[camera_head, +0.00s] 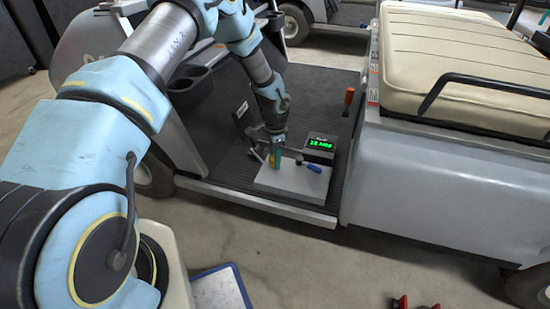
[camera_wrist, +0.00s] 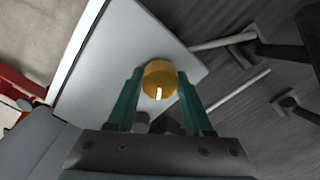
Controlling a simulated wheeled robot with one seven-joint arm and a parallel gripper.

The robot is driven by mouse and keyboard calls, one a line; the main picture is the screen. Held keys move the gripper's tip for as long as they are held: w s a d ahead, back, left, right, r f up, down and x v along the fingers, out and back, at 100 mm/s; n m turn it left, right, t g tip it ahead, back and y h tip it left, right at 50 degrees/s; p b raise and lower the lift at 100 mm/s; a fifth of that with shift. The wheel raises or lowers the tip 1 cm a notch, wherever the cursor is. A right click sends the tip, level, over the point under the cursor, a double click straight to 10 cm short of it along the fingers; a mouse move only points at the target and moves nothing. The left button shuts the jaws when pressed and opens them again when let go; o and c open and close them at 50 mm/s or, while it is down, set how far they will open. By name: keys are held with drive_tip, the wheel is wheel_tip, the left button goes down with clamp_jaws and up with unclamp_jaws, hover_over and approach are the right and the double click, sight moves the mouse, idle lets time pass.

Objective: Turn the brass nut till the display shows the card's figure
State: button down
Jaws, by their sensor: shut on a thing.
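The brass nut (camera_wrist: 159,78) is a round golden knob with a white mark, seen in the wrist view above a light grey plate. My gripper (camera_wrist: 158,90) has its two green fingers on either side of the nut, shut on it. In the head view my gripper (camera_head: 276,157) points down over the left part of the grey plate (camera_head: 290,184). The display (camera_head: 320,144) is a dark box with lit green characters at the plate's back right; it seems to read about "12" followed by letters, too small to be sure. I cannot make out the card.
The plate lies on the dark ribbed cart floor (camera_head: 325,88). A blue-handled tool (camera_head: 313,168) is at the plate's right. Pedals are near my gripper's left.

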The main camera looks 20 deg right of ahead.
drive_tip(key=shift+c, duration=1.5)
unclamp_jaws()
drive_tip(key=shift+r, duration=0.1)
wheel_tip(320, 180, up, 11)
drive_tip(key=p, duration=0.1)
drive_tip(key=shift+f+p, duration=0.2)
drive_tip(key=shift+p, duration=0.15)
